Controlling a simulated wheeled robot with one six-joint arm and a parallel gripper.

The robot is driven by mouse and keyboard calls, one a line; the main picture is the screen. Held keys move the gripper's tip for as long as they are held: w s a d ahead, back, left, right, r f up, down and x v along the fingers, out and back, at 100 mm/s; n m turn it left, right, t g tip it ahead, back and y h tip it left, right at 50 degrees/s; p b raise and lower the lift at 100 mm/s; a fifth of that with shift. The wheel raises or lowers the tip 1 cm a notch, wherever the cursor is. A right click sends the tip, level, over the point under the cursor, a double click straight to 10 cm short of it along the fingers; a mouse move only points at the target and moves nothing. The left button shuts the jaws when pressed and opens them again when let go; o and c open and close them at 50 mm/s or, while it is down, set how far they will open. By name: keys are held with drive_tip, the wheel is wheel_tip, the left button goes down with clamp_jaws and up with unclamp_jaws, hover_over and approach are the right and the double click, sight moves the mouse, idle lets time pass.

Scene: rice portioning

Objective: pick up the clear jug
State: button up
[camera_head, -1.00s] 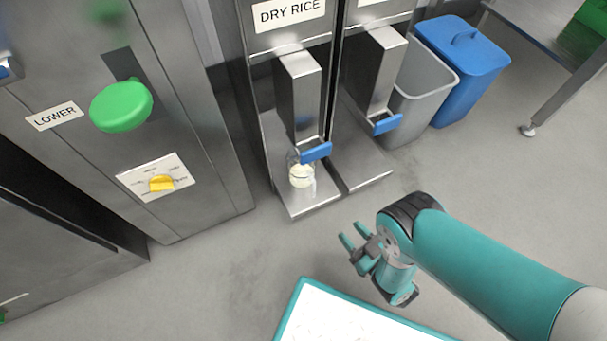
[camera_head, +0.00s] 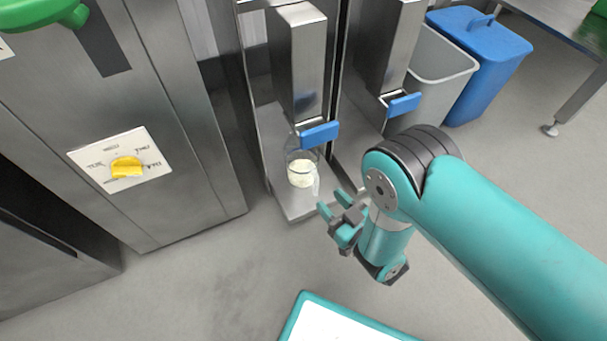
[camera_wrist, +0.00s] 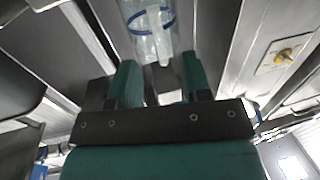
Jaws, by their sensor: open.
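The clear jug (camera_head: 302,173) stands upright on the metal shelf under the left dispenser's spout, with pale rice inside. Its upper part is partly hidden by the blue lever. My gripper (camera_head: 333,222) is open and empty, just in front of the jug and a little to its right, apart from it. In the wrist view the jug (camera_wrist: 152,35) shows beyond the two teal fingertips (camera_wrist: 160,80), with its handle facing the gripper and a blue ring around it.
The left dispenser's spout (camera_head: 299,65) and blue lever (camera_head: 320,135) hang over the jug. A second dispenser with a blue lever (camera_head: 404,104) stands to the right. Grey (camera_head: 440,80) and blue (camera_head: 480,60) bins stand beyond. A steel cabinet with a yellow knob (camera_head: 126,167) is at left.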

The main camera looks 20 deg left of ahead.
sight(318, 188)
drive_tip(key=shift+w+a, duration=0.25)
drive_tip(key=shift+a, duration=0.25)
drive_tip(key=b+x, duration=0.4)
drive_tip(key=shift+f, duration=0.4)
drive_tip(key=shift+w+a+r+b, duration=0.3)
drive_tip(key=shift+a+b, duration=0.1)
drive_tip(key=shift+a, duration=0.1)
clamp_jaws()
